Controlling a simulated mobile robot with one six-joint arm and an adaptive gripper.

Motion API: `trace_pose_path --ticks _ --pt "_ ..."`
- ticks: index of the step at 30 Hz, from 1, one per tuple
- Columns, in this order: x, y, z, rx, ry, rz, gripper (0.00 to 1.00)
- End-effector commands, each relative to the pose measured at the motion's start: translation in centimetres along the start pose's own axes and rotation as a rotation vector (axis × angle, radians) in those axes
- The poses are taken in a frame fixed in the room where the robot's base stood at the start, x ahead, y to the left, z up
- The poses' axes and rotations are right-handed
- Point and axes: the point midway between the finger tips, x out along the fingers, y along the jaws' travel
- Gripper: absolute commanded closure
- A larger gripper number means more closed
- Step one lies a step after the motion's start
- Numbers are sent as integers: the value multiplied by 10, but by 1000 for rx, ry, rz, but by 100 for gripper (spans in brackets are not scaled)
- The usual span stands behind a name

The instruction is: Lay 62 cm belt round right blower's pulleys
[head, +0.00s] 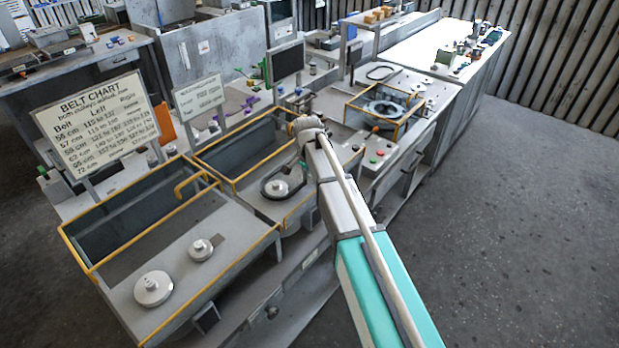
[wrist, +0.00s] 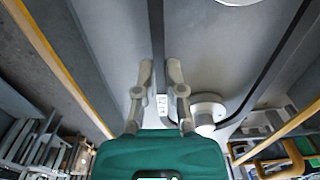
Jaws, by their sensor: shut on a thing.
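My gripper (wrist: 160,78) is shut on the black belt (wrist: 157,30), which carries a small white label (wrist: 162,103) between the fingers. One strand runs away from the fingers to the top edge of the wrist view. Another strand slants down the right side, past a pale pulley (wrist: 207,108). A second round part (wrist: 238,2) is cut off at the top. In the head view the belt (head: 265,184) loops around a pulley (head: 277,187) in the right blower; whether it touches is unclear. My arm hides the gripper and the rest of that blower there.
The right blower's yellow rim (head: 238,180) borders its opening. The left blower (head: 110,262) has two bare pulleys, a large one (head: 153,289) and a small one (head: 200,249). A belt chart (head: 98,122) and a smaller sign (head: 198,96) stand behind. Floor at right is clear.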

Motion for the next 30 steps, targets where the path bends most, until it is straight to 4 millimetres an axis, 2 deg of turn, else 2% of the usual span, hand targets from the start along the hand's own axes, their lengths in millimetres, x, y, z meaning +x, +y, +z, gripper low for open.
trace_pose_path --ticks 22,23,24,29,30 --pt "7 0 0 1 0 0 100" --pt "7 0 0 1 0 0 85" --pt "7 0 0 1 0 0 78" --pt "7 0 0 1 0 0 48" --pt "7 0 0 1 0 0 47"
